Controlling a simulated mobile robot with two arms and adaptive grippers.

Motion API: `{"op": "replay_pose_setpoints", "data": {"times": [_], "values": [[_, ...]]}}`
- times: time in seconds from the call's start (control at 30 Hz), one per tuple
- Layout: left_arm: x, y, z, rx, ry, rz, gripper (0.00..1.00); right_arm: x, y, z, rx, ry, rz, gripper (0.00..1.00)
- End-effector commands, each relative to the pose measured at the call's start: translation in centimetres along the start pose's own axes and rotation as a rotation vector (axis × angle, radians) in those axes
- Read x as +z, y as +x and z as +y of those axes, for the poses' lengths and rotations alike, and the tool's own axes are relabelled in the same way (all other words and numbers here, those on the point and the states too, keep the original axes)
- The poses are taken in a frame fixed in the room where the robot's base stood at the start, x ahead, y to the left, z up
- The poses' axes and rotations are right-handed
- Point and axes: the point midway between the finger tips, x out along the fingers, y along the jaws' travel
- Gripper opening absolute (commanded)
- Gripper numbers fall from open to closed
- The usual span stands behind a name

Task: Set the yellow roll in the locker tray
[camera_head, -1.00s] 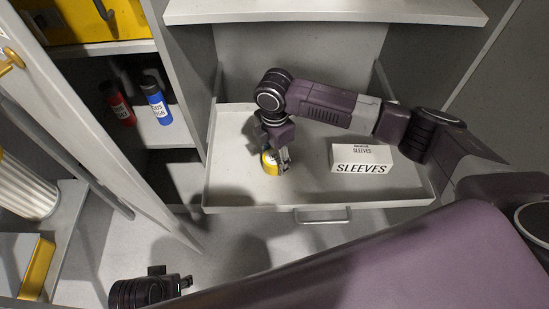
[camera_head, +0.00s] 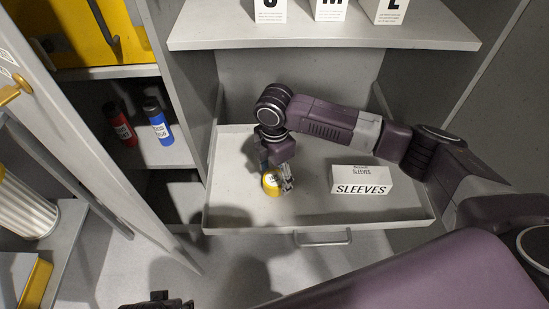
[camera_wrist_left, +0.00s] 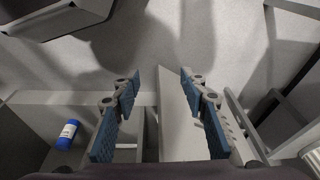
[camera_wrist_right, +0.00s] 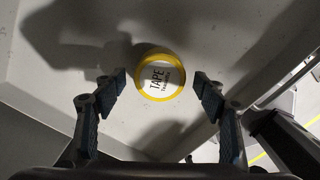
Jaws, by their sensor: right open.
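The yellow roll (camera_head: 271,184) lies in the pulled-out locker tray (camera_head: 232,190), towards its left part. In the right wrist view the roll (camera_wrist_right: 160,77) shows a white face lettered TAPE and a yellow rim. My right gripper (camera_head: 279,178) is right at the roll in the head view. In the right wrist view its fingers (camera_wrist_right: 160,80) are spread, with a gap on each side of the roll. My left gripper shows only at the bottom edge of the head view; in the left wrist view its fingers (camera_wrist_left: 161,76) are apart and empty.
A white SLEEVES box (camera_head: 361,180) lies in the tray's right part. Above is a shelf (camera_head: 325,40) with several white lettered boxes. A red bottle (camera_head: 122,127) and a blue bottle (camera_head: 157,121) stand in the left compartment. The tray's middle is free.

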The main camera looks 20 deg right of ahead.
Motion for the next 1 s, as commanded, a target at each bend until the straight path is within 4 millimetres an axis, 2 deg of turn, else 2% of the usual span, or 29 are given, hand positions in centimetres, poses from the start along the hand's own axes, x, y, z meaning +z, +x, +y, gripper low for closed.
{"op": "replay_pose_setpoints", "data": {"times": [0.03,0.2,0.5,0.7,1.0], "values": [[0.2,0.5,0.1,0.001,0.001,-0.005,0.4,0.0,-1.2,0.1,0.002,0.0,-0.001,0.65],[1.5,3.0,0.2,0.003,0.003,-0.02,0.4,0.0,-4.5,0.1,0.002,0.0,0.0,0.65],[3.6,6.1,0.4,0.006,0.007,-0.036,0.4,0.0,-8.9,0.0,0.001,0.001,0.0,0.65],[4.2,6.8,0.4,0.006,0.008,-0.04,0.4,0.0,-9.8,0.0,-0.001,0.002,0.0,0.65],[4.2,6.9,0.4,0.006,0.008,-0.04,0.4,0.0,-9.8,0.0,-0.001,0.001,0.0,0.65]]}}
